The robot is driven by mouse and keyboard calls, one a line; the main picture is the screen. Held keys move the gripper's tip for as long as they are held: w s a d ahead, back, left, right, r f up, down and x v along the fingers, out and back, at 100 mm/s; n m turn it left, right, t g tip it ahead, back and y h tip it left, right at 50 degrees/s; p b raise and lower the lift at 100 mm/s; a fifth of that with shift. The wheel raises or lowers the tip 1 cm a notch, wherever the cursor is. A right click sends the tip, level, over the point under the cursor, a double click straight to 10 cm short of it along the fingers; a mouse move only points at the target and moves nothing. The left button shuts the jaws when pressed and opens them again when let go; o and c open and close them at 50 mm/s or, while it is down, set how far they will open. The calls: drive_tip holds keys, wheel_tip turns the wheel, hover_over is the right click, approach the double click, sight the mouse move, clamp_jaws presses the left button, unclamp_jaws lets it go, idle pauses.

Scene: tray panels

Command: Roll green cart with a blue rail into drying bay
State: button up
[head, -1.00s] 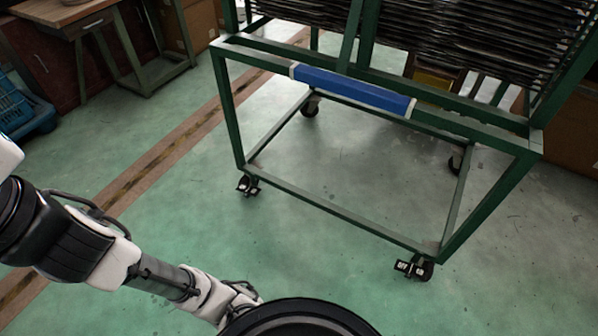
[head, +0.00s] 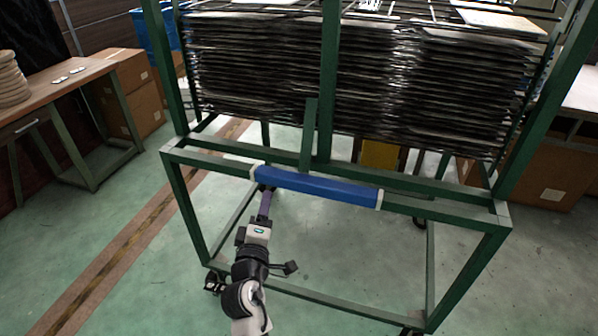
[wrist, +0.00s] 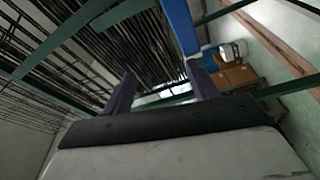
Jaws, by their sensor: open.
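The green cart (head: 480,207) is a tall metal frame on casters, loaded with a dense stack of dark trays (head: 350,75). Its blue rail (head: 318,187), with pale end pieces, runs across the near side. My gripper (head: 265,192) is at the rail's left part, reaching up from below. In the wrist view my gripper (wrist: 163,82) has its two fingers apart with nothing clasped between them. No drying bay can be made out.
A striped floor line (head: 120,245) runs along the left. A wooden workbench (head: 60,90) and cardboard boxes (head: 135,92) stand at the left. More boxes (head: 550,170) stand behind the cart at the right. The floor at the left front is clear.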

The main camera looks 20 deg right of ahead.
sight(312, 191)
drive_tip(key=s+d+f+g+h, duration=0.2)
drive_tip(key=d+f+g+h, duration=0.15)
drive_tip(key=d, duration=0.45)
drive_tip(key=shift+t, duration=0.35)
drive_tip(key=p+x, duration=0.1)
drive_tip(key=x, duration=0.3)
drive_tip(key=p+x, duration=0.2)
drive_tip(key=x, duration=0.3)
drive_tip(key=p+x, duration=0.1)
drive_tip(key=x, duration=0.3)
drive_tip(key=shift+w+f+p, duration=0.35)
drive_tip(key=shift+f, duration=0.05)
clamp_jaws()
